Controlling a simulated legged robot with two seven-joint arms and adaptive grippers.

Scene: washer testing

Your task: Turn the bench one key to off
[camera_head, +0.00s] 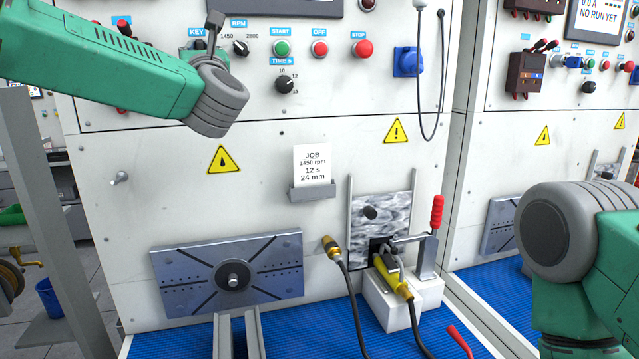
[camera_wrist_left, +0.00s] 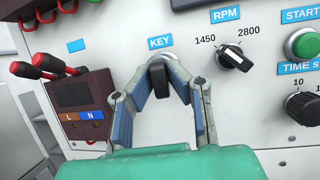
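The bench one key (camera_wrist_left: 158,82) is a dark key in a silver ring under the blue KEY label (camera_wrist_left: 160,42) in the left wrist view. Its dark grip looks upright there. My left gripper (camera_wrist_left: 159,66) has its blue-padded fingers drawn in on both sides of the key and looks shut on it. In the head view the KEY label (camera_head: 197,31) shows at the upper left, and my left wrist largely hides the key. The key's position markings are not readable. My right arm enters at the lower right of the head view, with its gripper out of view.
The RPM knob (camera_wrist_left: 234,57) is close to the right of the key. A dark box with red levers (camera_wrist_left: 80,103) is close to its left. START (camera_head: 282,48), OFF (camera_head: 320,48) and STOP (camera_head: 362,48) buttons are farther right. A cable hangs beside a blue socket (camera_head: 407,61).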

